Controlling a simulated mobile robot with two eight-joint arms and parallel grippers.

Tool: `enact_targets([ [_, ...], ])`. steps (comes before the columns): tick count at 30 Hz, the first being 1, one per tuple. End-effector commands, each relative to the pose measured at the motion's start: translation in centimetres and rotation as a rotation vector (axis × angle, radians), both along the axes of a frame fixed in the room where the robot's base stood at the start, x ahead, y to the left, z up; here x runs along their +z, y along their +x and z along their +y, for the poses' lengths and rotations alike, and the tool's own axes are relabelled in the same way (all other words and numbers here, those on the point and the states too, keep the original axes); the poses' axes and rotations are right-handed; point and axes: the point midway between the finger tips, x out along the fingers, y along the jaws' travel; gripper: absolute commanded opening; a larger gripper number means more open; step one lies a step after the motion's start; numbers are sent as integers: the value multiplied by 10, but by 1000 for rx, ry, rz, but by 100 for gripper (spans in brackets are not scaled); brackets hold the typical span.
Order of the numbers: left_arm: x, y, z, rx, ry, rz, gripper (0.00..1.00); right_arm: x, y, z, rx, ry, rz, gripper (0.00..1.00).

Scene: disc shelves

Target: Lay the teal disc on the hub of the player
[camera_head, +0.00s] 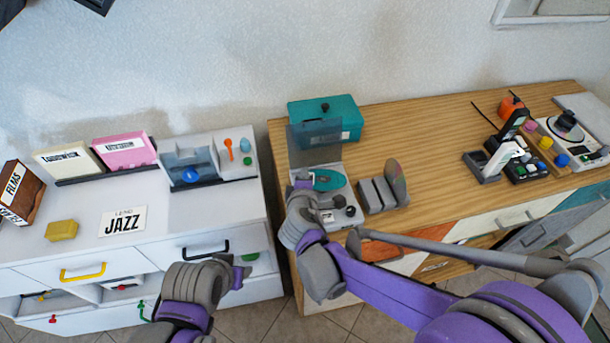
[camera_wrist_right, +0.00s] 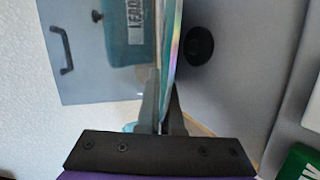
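The teal disc (camera_head: 328,180) is over the player (camera_head: 327,217), whose clear lid (camera_head: 315,145) stands raised. My right gripper (camera_head: 304,181) is shut on the disc's rim. In the right wrist view the disc (camera_wrist_right: 171,50) is edge-on between the fingertips (camera_wrist_right: 162,112). The player's black hub (camera_wrist_right: 199,46) stands on the grey deck to the right of the disc there, with a gap between them. In the head view the disc hides the hub. My left gripper (camera_head: 240,276) is by the white cabinet's front; its fingers are unclear.
A teal box (camera_head: 342,112) stands behind the lid. A rack (camera_head: 380,193) with a disc is right of the player. A white cabinet (camera_head: 222,213) with a blue-disc device (camera_head: 207,160) stands left.

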Motion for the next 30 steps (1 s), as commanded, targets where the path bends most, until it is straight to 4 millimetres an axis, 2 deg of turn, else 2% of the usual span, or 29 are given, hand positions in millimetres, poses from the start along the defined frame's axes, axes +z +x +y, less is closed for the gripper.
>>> enact_targets([
  [2,-1,0,0,0,0,0,50,-4,-1,-1,-7,4,8,0],
  [8,-1,0,0,0,0,0,50,-3,-1,-1,-7,4,8,35],
  [9,-1,0,0,0,0,0,50,-3,-2,-1,-7,4,8,37],
  [14,0,0,0,0,0,0,50,4,-16,-1,-3,5,7,37],
  [24,6,1,0,0,0,-2,50,35,-75,-4,1,2,1,37],
  [30,9,2,0,0,0,-3,50,46,-96,-5,1,1,-2,37],
])
